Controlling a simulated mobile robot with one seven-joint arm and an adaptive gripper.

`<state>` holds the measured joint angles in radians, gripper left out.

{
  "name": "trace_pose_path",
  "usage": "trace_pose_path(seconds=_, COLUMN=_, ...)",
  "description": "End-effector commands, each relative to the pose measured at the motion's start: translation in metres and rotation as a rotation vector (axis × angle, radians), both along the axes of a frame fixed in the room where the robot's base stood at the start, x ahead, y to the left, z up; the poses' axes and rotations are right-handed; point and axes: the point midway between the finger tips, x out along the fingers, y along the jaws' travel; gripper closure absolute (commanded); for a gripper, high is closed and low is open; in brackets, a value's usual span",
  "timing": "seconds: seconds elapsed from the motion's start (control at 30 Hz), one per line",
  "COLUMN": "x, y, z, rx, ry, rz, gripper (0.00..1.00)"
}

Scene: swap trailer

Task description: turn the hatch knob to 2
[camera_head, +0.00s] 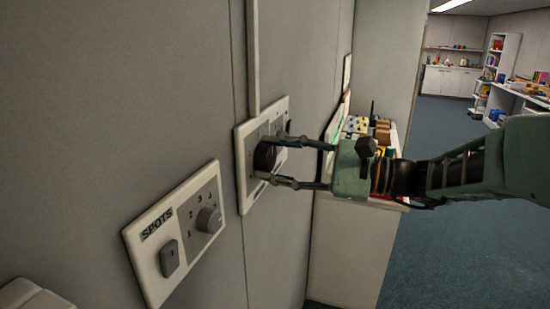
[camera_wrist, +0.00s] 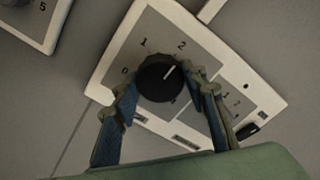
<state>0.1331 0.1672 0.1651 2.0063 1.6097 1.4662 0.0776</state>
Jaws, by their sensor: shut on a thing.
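The black round knob (camera_wrist: 158,80) sits on a grey dial plate of a white wall panel (camera_wrist: 109,75), with 0, 1 and 2 marked around it. Its white pointer line points up and right, roughly toward the 2 (camera_wrist: 182,45). My gripper (camera_wrist: 163,88) is shut on the knob, one finger on each side. In the head view, my gripper (camera_head: 262,161) reaches in from the right, and the knob (camera_head: 265,155) shows dark between the fingertips. The dial marks are partly hidden there. The panel's label is too small to read.
A second white panel marked SPOTS (camera_head: 157,225), with a grey knob (camera_head: 209,219) and a grey switch (camera_head: 169,258), is on the wall nearer the camera. A black switch (camera_wrist: 247,131) is right of the held knob. A counter with several items stands behind my gripper.

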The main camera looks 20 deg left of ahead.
Motion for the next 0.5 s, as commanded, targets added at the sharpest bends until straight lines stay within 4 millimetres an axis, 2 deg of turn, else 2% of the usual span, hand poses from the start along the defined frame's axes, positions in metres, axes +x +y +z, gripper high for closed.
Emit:
trace_pose_path(seconds=0.07, x=0.0002, y=-0.0002, z=-0.0004, rx=-0.001, ry=0.0, rz=-0.001, gripper=0.84)
trace_pose_path(seconds=0.1, x=0.0001, y=-0.0002, z=-0.0005, rx=-0.001, ry=0.0, rz=-0.001, gripper=0.59)
trace_pose_path(seconds=0.23, x=0.0002, y=-0.0002, z=-0.0004, rx=-0.001, ry=0.0, rz=-0.001, gripper=0.45)
trace_pose_path(seconds=0.27, x=0.0001, y=-0.0002, z=-0.0003, rx=-0.001, ry=0.0, rz=-0.001, gripper=0.42)
trace_pose_path(seconds=0.5, x=0.0001, y=-0.0002, z=-0.0002, rx=0.0, ry=-0.001, rz=0.0, gripper=0.42)
